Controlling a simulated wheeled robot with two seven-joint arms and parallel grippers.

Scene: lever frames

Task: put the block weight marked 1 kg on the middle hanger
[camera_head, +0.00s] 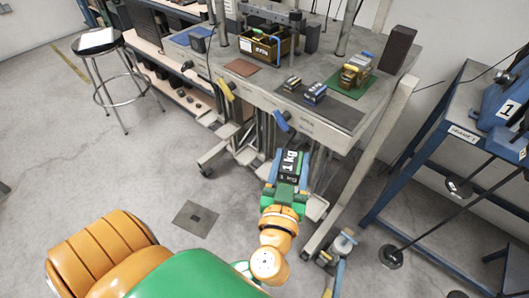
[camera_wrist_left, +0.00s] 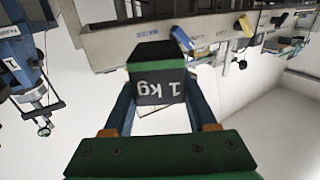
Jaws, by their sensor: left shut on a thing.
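My left gripper (camera_head: 287,172) is shut on a black block weight (camera_head: 291,160) marked 1 kg, held in the air in front of the grey workbench. The left wrist view shows the block (camera_wrist_left: 158,80) between the two blue fingers, its label upside down and a green band across it. One disc (camera_head: 459,187) is higher and another disc (camera_head: 391,257) is lower. I cannot tell which belongs to the middle hanger. My right gripper is not in view.
A blue stand (camera_head: 412,165) is to the right. A stool (camera_head: 97,44) is far left. The floor left of my gripper is mostly clear.

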